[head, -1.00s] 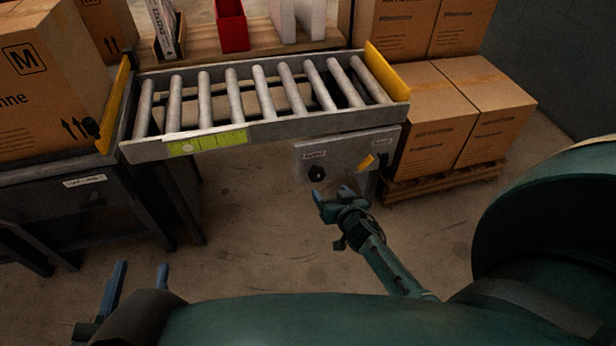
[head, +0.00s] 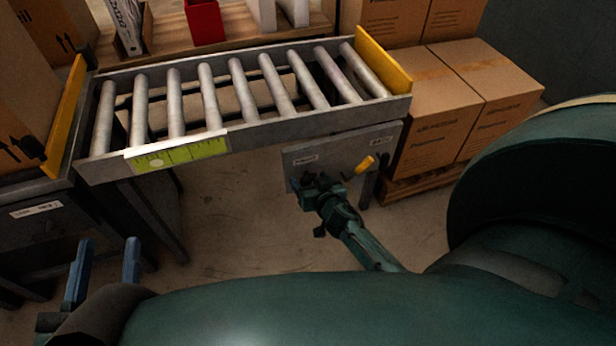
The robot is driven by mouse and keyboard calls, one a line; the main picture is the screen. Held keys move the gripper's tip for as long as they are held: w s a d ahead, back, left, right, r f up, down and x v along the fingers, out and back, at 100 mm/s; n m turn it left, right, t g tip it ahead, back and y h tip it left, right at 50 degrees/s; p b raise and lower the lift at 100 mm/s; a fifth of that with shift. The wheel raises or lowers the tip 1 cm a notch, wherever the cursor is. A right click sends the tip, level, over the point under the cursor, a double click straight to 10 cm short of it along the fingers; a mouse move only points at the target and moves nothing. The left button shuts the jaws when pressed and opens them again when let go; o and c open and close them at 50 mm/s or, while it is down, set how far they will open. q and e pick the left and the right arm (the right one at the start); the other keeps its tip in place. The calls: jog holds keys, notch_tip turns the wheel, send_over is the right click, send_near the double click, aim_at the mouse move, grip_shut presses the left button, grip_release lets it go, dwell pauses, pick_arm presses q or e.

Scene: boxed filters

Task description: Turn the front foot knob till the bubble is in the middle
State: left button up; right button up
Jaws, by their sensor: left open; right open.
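The roller conveyor (head: 240,130) has a yellow-green level strip (head: 205,148) on its front rail. A pale round bubble (head: 157,162) shows near the strip's left end, away from the middle. Below the right part of the rail hangs a grey panel (head: 335,152) with two small labels. My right gripper (head: 306,183) is open at the lower left of this panel, where it covers the black knob. I cannot tell whether its fingers touch the knob. My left gripper (head: 105,260) is open and empty at the lower left, far from the panel.
Stacked cartons (head: 430,130) stand on a pallet to the right. A dark table (head: 40,220) stands at the left. The floor under the conveyor is clear.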

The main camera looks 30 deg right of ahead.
jog(key=c, duration=1)
jog(key=shift+o, duration=0.2)
jog(key=shift+r+y+p, duration=0.15)
jog(key=shift+y+p, duration=0.15)
